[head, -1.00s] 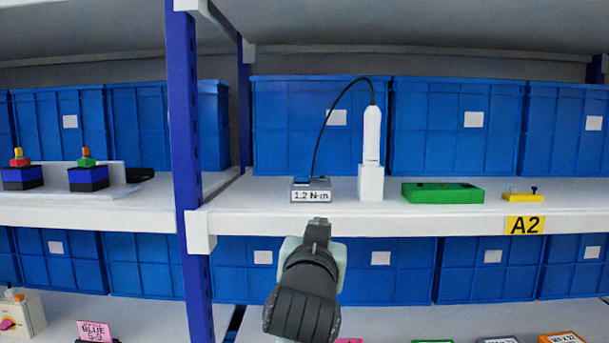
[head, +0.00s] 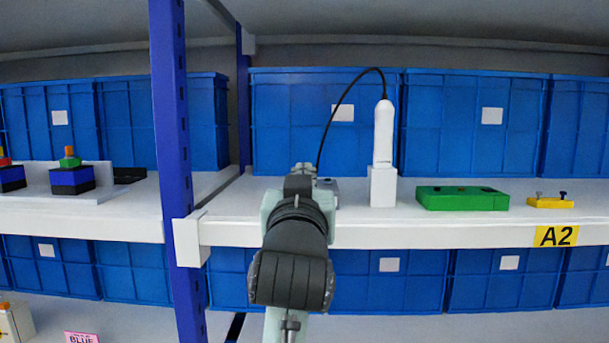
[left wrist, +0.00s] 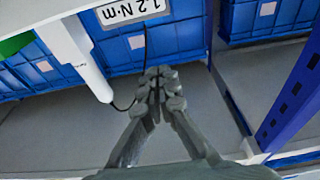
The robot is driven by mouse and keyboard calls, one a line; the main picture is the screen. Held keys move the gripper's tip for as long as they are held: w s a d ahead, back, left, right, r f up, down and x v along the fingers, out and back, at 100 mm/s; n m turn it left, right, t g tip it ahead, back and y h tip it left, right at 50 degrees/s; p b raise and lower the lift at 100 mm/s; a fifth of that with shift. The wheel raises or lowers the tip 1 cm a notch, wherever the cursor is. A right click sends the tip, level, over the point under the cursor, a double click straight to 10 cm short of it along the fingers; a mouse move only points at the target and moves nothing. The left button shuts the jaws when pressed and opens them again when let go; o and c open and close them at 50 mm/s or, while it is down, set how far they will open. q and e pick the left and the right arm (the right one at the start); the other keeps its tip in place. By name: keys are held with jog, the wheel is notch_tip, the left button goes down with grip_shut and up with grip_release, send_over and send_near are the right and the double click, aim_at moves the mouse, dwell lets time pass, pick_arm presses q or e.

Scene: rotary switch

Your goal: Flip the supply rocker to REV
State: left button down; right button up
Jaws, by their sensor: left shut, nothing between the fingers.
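The grey supply box is mostly hidden behind my left gripper (head: 303,170) in the head view, and only its right edge (head: 331,186) shows. Its "1.2 N-m" label (left wrist: 125,9) shows at the top of the left wrist view. The rocker cannot be made out, nor can any REV marking. My left gripper is shut and empty, in front of the box at about shelf height. In the left wrist view its closed fingertips (left wrist: 160,76) overlap the black cable (left wrist: 146,50). I cannot tell whether they touch anything. My right gripper is not in view.
A white screwdriver (head: 384,135) stands in its holder (head: 382,187) just right of the box, with the cable arching to it. A green block (head: 462,199) and a yellow piece (head: 550,203) sit further right. A blue upright (head: 171,130) stands left. Blue bins (head: 450,110) fill the back.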

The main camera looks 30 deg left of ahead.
pick_arm(q)
jog(key=p+x, duration=0.1)
jog(key=x, duration=0.2)
jog(key=shift+a+r+p, duration=0.1)
jog(key=shift+p, duration=0.3)
jog(key=p+x, duration=0.1)
jog(key=x, duration=0.6)
jog(key=f, duration=0.3)
jog(key=shift+s+d+f, duration=0.15)
jog(key=shift+s+d, duration=0.05)
jog(key=shift+s, duration=0.1)
jog(key=shift+s+f+b, duration=0.1)
jog(key=shift+f+b, duration=0.2)
jog(key=shift+f, duration=0.25)
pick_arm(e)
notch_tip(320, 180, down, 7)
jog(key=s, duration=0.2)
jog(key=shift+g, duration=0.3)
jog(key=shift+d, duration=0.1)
